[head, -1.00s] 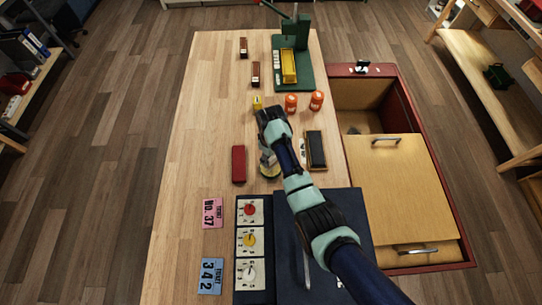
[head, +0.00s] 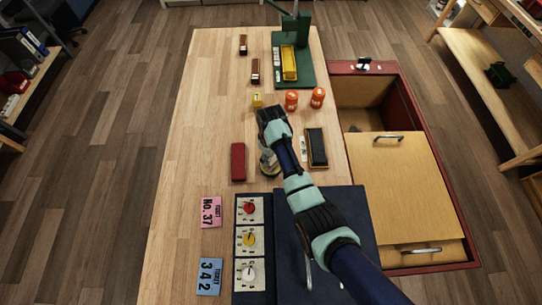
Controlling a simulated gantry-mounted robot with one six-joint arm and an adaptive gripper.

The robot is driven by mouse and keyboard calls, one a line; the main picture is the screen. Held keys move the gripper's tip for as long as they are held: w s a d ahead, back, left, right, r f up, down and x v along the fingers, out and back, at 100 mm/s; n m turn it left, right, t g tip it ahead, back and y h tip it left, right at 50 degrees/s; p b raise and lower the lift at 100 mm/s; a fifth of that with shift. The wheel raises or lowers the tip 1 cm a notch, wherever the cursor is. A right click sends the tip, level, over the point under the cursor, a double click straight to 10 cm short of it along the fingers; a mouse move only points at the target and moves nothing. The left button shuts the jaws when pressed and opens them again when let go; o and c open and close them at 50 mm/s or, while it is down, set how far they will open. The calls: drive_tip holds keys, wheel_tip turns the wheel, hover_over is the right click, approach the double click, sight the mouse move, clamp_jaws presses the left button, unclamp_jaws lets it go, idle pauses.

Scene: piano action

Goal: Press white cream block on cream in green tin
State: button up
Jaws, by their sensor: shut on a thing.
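My gripper (head: 268,158) points down over the middle of the wooden table, seen from behind and above. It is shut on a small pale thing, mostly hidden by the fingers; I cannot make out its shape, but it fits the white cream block. A round tin (head: 271,173) with a yellowish edge is directly under the fingertips and largely covered by them. Its green colour and the cream inside do not show clearly. I cannot tell whether the held thing touches the cream.
A red box (head: 238,162) lies close left of my gripper, a black case (head: 316,148) close right. A dial panel (head: 249,240) is in front. The table's left side (head: 185,130) is clear.

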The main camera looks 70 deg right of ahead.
drive_tip(key=shift+f, duration=0.6)
idle(1.6)
wheel_tip(320, 180, up, 7)
drive_tip(key=p, duration=0.7)
drive_tip(key=shift+r+p, duration=0.2)
drive_tip(key=shift+p, duration=0.1)
drive_tip(key=shift+f, duration=0.1)
